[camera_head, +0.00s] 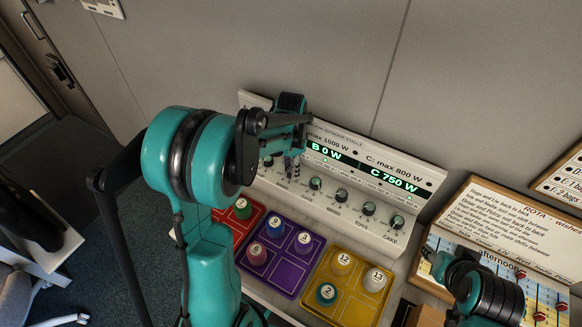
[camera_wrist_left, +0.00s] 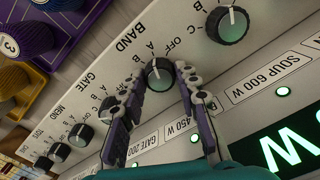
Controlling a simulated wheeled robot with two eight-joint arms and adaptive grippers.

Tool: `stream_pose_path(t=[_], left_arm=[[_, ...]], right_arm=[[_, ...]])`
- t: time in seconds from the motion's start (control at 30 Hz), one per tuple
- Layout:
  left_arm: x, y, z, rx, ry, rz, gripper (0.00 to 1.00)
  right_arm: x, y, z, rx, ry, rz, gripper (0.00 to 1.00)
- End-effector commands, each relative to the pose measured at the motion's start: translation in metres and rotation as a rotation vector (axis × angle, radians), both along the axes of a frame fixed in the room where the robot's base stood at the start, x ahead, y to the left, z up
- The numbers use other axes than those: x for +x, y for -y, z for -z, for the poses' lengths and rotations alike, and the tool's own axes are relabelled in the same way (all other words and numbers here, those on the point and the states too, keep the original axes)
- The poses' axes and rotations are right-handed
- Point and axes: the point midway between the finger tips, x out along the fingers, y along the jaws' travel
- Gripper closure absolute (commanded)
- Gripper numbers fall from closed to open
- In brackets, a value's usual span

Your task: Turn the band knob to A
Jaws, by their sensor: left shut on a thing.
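The band knob (camera_wrist_left: 159,76) is a small dark round knob with a pale face, beside the word BAND on the white console (camera_wrist_left: 245,58). My left gripper (camera_wrist_left: 162,72) is shut on it, one fingertip at each side. The knob's white mark points up in the wrist view, roughly toward the letter A; its exact stop is hard to read. In the head view my left gripper (camera_head: 292,165) reaches down to the console (camera_head: 425,172), and the arm and fingers hide the band knob there.
Further knobs sit along the console, with the gate knob (camera_wrist_left: 108,109) close to one finger. Green displays (camera_head: 393,180) read B 0 W and C 750 W. My right arm is at lower right.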

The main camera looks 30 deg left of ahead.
Motion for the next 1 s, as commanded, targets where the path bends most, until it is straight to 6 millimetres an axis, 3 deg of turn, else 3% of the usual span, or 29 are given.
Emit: stream_pose_path(t=[0.3, 0.33, 0.4, 0.77, 1.0], left_arm=[[0.000, 0.000, 0.000, -0.001, -0.001, 0.001, 0.97], [0.000, 0.000, 0.000, -0.001, -0.001, 0.001, 0.66], [0.000, 0.000, 0.000, -0.001, -0.001, 0.001, 0.48], [0.000, 0.000, -0.003, 0.000, 0.000, 0.000, 0.47], [0.000, 0.000, -0.042, 0.000, 0.000, 0.000, 0.47]], right_arm=[[0.000, 0.000, 0.000, 0.000, 0.000, 0.000, 0.60], [0.000, 0.000, 0.000, 0.000, 0.000, 0.000, 0.60], [0.000, 0.000, 0.000, 0.000, 0.000, 0.000, 0.60], [0.000, 0.000, 0.000, 0.000, 0.000, 0.000, 0.60], [0.000, 0.000, 0.000, 0.000, 0.000, 0.000, 0.60]])
